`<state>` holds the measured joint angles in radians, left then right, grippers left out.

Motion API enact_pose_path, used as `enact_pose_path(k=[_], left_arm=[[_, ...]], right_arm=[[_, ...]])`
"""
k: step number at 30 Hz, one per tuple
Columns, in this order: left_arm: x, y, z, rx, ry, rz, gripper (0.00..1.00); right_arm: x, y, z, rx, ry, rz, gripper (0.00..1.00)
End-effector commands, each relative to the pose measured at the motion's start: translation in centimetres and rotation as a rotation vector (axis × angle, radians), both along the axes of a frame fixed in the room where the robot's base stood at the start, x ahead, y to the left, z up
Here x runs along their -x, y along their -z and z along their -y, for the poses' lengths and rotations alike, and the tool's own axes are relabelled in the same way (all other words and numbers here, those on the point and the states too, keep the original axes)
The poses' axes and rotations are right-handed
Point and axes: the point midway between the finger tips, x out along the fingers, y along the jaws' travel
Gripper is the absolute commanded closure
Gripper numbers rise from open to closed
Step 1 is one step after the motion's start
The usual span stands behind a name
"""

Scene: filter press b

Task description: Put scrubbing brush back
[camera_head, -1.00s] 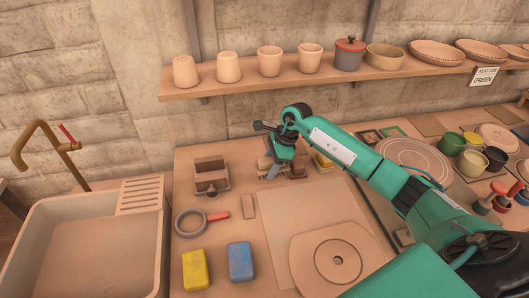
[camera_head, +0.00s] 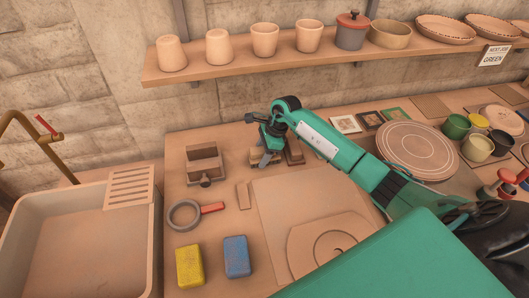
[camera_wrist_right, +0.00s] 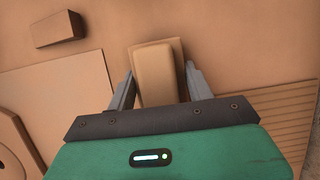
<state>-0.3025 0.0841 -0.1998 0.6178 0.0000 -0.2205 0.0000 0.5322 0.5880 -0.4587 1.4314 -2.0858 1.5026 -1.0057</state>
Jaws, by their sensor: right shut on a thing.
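My right gripper (camera_head: 267,152) reaches over the back of the worktop, right of an open brown wooden box (camera_head: 205,165). In the right wrist view, the right gripper (camera_wrist_right: 160,82) is shut on a tan, block-shaped piece, which I take for the scrubbing brush (camera_wrist_right: 156,70). It lies between the two grey fingers. Its bristles are not visible, and I cannot tell whether it touches the worktop. In the head view, the gripper and arm mostly hide it. My left gripper is not in view.
Brown blocks (camera_head: 294,152) stand close to the right gripper. A ring-shaped tool with a red handle (camera_head: 184,215), a yellow sponge (camera_head: 189,266) and a blue sponge (camera_head: 236,257) lie in front. The sink (camera_head: 80,245) is left; a shelf (camera_head: 300,65) runs above.

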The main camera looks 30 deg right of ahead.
Motion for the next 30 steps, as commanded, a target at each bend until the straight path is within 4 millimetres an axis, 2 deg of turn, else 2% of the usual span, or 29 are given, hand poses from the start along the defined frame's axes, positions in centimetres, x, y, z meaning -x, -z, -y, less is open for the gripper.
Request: enact_pose_path(k=[6, 13, 14, 17, 25, 29, 30], left_arm=[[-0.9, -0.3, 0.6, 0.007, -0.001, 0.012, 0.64], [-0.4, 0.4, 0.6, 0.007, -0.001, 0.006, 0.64], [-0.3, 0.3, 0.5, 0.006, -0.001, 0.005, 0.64], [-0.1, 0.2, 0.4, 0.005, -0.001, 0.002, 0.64], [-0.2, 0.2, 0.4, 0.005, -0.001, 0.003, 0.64], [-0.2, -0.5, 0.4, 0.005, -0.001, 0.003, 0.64], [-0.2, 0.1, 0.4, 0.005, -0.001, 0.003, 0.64]], right_arm=[[-0.1, 0.0, -0.2, 0.000, -0.001, 0.003, 0.72], [-0.1, 0.5, -0.2, 0.001, -0.001, 0.003, 0.72], [-0.1, 0.4, -0.2, 0.000, -0.001, 0.002, 0.44], [-0.1, 0.4, -0.2, 0.000, -0.001, 0.002, 0.26], [-0.1, 0.3, -0.2, -0.001, -0.001, 0.002, 0.26], [0.0, -0.3, -0.2, -0.001, -0.001, 0.002, 0.26], [-0.1, -0.5, 0.2, 0.001, -0.001, 0.006, 0.26]])
